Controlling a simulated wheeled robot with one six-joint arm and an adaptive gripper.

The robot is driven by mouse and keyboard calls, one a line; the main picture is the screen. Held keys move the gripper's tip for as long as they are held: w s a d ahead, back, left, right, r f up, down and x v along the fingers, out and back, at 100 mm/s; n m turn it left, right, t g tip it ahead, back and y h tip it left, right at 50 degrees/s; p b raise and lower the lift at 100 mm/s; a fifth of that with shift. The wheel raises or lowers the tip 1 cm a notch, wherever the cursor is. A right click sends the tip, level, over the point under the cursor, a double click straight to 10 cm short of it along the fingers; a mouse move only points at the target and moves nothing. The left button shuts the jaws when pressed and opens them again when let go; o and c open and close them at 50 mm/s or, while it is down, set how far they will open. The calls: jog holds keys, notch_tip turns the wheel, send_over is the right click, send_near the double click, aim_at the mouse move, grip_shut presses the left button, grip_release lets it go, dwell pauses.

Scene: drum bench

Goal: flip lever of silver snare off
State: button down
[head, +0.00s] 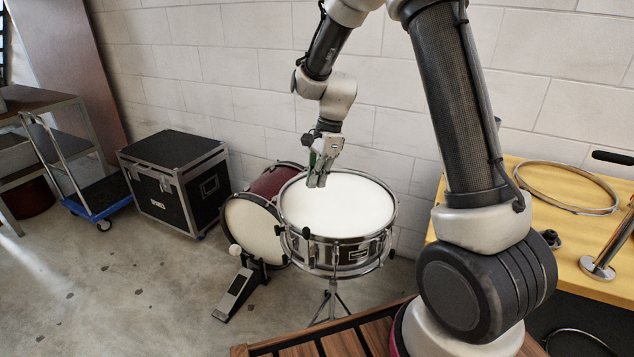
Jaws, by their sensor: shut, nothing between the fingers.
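The silver snare (342,254) stands on a stand in the middle of the head view, its white drumhead (350,205) facing up. Small silver fittings show on its shell, with one at the left front side (306,234); I cannot tell which is the lever or how it is set. My gripper (316,184) is shut and empty. It points down over the left back part of the drumhead; I cannot tell whether it touches.
A dark red bass drum (272,181) with a pedal (238,290) stands left behind the snare. A black case (176,178) and a blue trolley (92,208) are further left. A yellow table (560,228) with a hoop is at the right. A wooden slatted surface (345,343) is in front.

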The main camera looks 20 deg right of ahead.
jog(key=shift+d, duration=0.1)
jog(key=m+t, duration=0.1)
jog(key=m, duration=0.4)
send_near(322, 236)
jog(key=d+r, duration=0.4)
jog(key=shift+s+d+f, duration=0.1)
jog(key=shift+s+f, duration=0.15)
jog(key=shift+s, duration=0.25)
jog(key=x, duration=0.9)
jog(key=shift+f, duration=0.35)
jog(key=a, duration=0.3)
jog(key=shift+w+a+f+n, duration=0.15)
jog(key=shift+w+n, duration=0.15)
jog(key=shift+w, duration=0.05)
jog(key=shift+w+a, duration=0.1)
jog(key=shift+a, duration=0.3)
jog(key=shift+a, duration=0.15)
